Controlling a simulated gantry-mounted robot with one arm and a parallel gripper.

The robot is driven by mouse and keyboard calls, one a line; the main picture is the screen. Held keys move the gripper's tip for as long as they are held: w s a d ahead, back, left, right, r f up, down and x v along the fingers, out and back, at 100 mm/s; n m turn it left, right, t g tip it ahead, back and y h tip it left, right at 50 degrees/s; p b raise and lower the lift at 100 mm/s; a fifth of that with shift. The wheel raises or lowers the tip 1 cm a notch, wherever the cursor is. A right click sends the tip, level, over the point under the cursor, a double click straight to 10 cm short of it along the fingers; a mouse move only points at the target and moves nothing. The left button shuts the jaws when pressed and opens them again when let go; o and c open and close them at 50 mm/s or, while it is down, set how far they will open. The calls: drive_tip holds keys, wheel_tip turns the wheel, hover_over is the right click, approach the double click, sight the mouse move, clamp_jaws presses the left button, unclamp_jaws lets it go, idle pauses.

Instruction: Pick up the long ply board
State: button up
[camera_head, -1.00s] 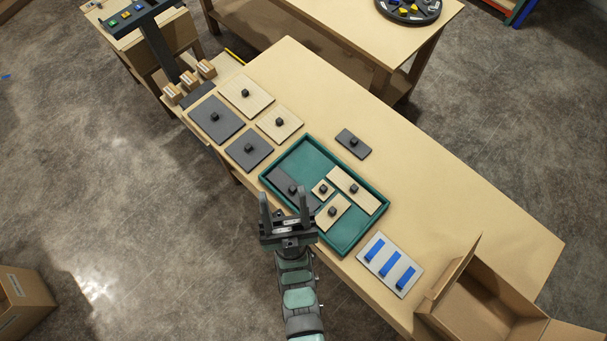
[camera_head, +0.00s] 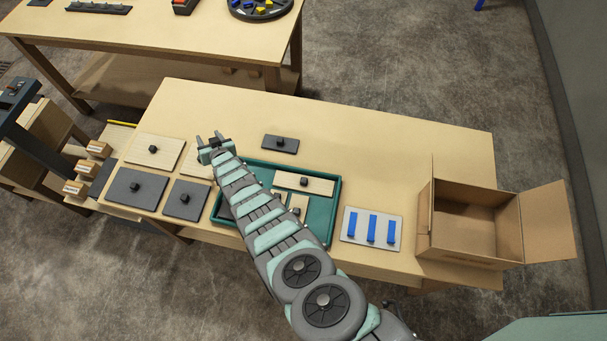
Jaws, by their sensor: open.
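The long ply board (camera_head: 322,187), pale with a black knob, lies along the back of the green tray (camera_head: 336,208). Smaller ply pieces (camera_head: 297,211) lie in front of it, partly behind my arm. A dark board in the tray is mostly hidden by my arm. My gripper (camera_head: 209,138) is open and empty. In the picture it is up and left of the tray, near the ply panels, well apart from the long ply board. Its exact height above the table is hard to tell.
Two ply panels (camera_head: 143,144) and two dark panels (camera_head: 122,193) with knobs lie left of the tray. A small dark board (camera_head: 270,142) lies behind it. A plate with blue bars (camera_head: 348,231) and an open carton (camera_head: 468,248) stand right. The table's back right is clear.

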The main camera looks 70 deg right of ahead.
drive_tip(key=s+d+f+m+g+y, duration=0.1)
drive_tip(key=s+d+f+m+g, duration=0.1)
drive_tip(key=s+d+f+g, duration=0.35)
wheel_tip(320, 180, up, 4)
drive_tip(key=m+g+y+b, duration=0.3)
drive_tip(key=m+g+y, duration=0.1)
drive_tip(key=g+y, duration=0.2)
hover_over(304, 180)
drive_tip(key=f+b, duration=0.2)
drive_tip(key=s+f, duration=0.1)
drive_tip(key=shift+a+f+t+b, duration=0.25)
drive_tip(key=shift+a+f+b, duration=0.05)
drive_tip(key=shift+b, duration=0.1)
drive_tip(key=shift+w+f, duration=0.1)
drive_tip(key=shift+f, duration=0.7)
drive_tip(key=shift+w+d+f+p, duration=0.1)
drive_tip(key=shift+w+f+p, duration=0.2)
drive_tip(key=shift+f, duration=0.6)
drive_tip(key=shift+w+d+f+p, duration=0.15)
drive_tip(key=shift+f+p, duration=0.1)
drive_tip(key=shift+f, duration=0.65)
drive_tip(key=shift+a+f, duration=0.1)
drive_tip(key=shift+f, duration=0.8)
clamp_jaws()
